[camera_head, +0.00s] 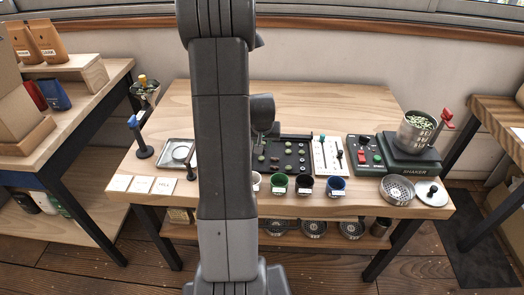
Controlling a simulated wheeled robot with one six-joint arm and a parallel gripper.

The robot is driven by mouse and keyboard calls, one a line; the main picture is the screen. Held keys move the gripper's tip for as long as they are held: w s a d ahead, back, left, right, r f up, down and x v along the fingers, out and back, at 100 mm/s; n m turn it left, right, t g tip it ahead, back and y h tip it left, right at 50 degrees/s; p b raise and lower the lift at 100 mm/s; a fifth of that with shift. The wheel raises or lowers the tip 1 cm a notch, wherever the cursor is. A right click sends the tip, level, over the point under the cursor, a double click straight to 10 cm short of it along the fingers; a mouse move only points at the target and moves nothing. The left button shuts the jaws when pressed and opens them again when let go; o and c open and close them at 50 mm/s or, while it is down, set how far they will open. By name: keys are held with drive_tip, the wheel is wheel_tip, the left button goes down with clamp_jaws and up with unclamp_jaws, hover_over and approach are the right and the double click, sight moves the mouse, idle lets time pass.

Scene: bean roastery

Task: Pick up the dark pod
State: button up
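A black sorting tray (296,141) lies on the middle table, partly hidden behind my arm. Several small round pieces, some greenish and some dark, sit in it. They are too small for me to tell which one is the dark pod. My arm stands upright across the middle of the view. A dark rounded part of its far end (263,112) shows just right of the upright link, above the tray's left side. The fingers are not clearly visible, and I cannot see anything held.
Green (279,184), black (305,185) and blue (336,187) cups line the table front. A white slider panel (327,155) and a shaker (410,158) with a metal pot (415,134) stand right. A blue-topped stand (141,140) and square tray (176,153) stand left.

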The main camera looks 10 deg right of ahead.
drive_tip(key=shift+a+x, duration=0.1)
drive_tip(key=shift+x, duration=1)
drive_tip(key=shift+a+x, duration=0.15)
drive_tip(key=shift+x, duration=1)
drive_tip(key=shift+s, duration=0.1)
drive_tip(key=shift+c, duration=0.4)
clamp_jaws()
